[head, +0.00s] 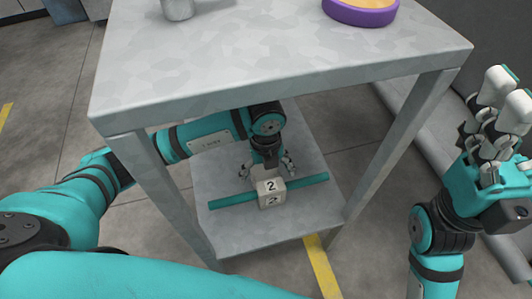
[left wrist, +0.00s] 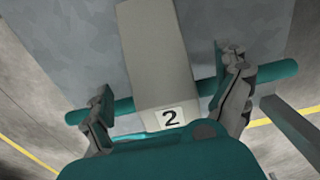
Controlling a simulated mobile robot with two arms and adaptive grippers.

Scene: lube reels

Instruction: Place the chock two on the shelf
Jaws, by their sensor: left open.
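The chock two (head: 272,194) is a pale grey block marked with a 2. It sits on the lower shelf (head: 235,236) of a grey metal table, at a teal bar (head: 308,186) that runs across the shelf. My left gripper (head: 268,172) reaches in under the tabletop, just behind and above the chock. In the left wrist view the chock (left wrist: 153,60) lies between the open fingers (left wrist: 170,95), with a gap on both sides. My right gripper (head: 500,115) is raised outside the table at the right; its finger opening is unclear.
The tabletop (head: 270,50) overhangs my left arm and carries a purple-rimmed round item (head: 360,12) and a grey cylinder (head: 178,9). Table legs stand close on both sides of the shelf. A large pipe (head: 440,135) runs along the floor at the right.

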